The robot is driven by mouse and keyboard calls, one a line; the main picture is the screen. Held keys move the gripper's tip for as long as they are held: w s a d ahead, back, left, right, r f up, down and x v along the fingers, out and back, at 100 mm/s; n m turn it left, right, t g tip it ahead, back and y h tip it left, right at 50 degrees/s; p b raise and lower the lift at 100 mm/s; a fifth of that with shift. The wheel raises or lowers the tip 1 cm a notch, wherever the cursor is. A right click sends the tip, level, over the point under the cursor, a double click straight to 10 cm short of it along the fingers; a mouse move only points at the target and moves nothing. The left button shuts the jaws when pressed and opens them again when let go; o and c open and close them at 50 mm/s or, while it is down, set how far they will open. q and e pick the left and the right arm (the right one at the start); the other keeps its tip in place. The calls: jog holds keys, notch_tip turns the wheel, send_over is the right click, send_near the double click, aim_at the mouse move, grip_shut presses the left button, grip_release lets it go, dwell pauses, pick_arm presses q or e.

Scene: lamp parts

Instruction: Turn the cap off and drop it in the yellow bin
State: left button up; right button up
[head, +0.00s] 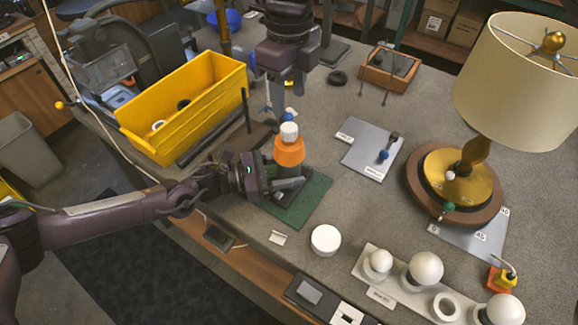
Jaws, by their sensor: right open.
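An orange bottle (289,152) stands upright over a green mat (312,200), with a white cap (289,130) on its top. My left gripper (288,181) reaches in from the left, its fingers shut on the bottle's lower part, which they hide. My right gripper (284,103) points down from above, open and empty, just behind and above the cap. Whether its fingertips touch the cap is hard to tell. The yellow bin (160,137) stands at the left back of the table, open at the top, with a white ring and a dark piece inside.
A lamp (462,180) stands at the right. A grey plate with a blue-knobbed tool (384,154) lies right of the bottle. White bulbs (425,270) sit in a holder at the front right, near a white disc (325,240). A wooden box (390,70) stands at the back.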

aim_at(289, 127)
pick_arm(q)
grip_shut()
pick_arm(e)
jog(key=m, duration=1.2)
jog(key=shift+a, duration=0.1)
jog(key=m, duration=1.5)
jog(key=shift+m, duration=0.4)
jog(key=m, duration=0.4)
jog(key=shift+m, duration=0.4)
jog(key=m, duration=1.1)
jog(key=shift+m, duration=0.4)
jog(key=shift+f+m, duration=0.3)
jog(key=shift+f, duration=3.7)
